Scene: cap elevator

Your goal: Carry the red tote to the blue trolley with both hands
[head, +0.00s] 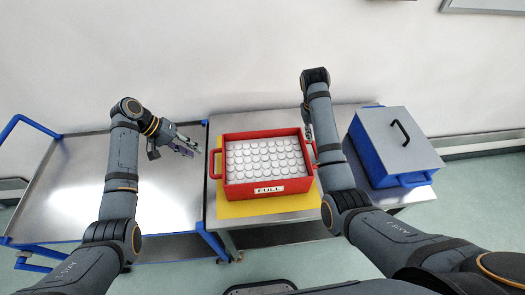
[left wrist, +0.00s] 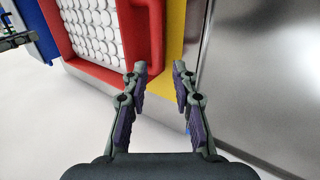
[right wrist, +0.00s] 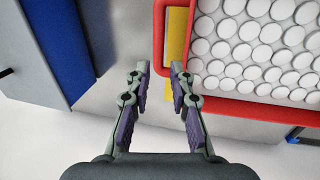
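The red tote (head: 229,190), labelled FULL and filled with several rows of white caps, sits on a yellow mat (head: 260,208) on the steel table. The blue trolley (head: 75,190) stands at the left with a bare steel top. My left gripper (head: 192,147) is open and empty, just left of the tote's left handle (head: 214,163); in the left wrist view its open fingers (left wrist: 158,70) are near that handle (left wrist: 157,35). My right gripper (head: 309,132) is mostly hidden by its arm in the head view; in the right wrist view its fingers (right wrist: 157,70) are open beside the tote's handle (right wrist: 158,35).
A blue box with a grey lid and black handle (head: 398,140) stands right of the tote, close to my right arm. The wall runs behind the table. The trolley's blue push rail (head: 30,122) is at its far left.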

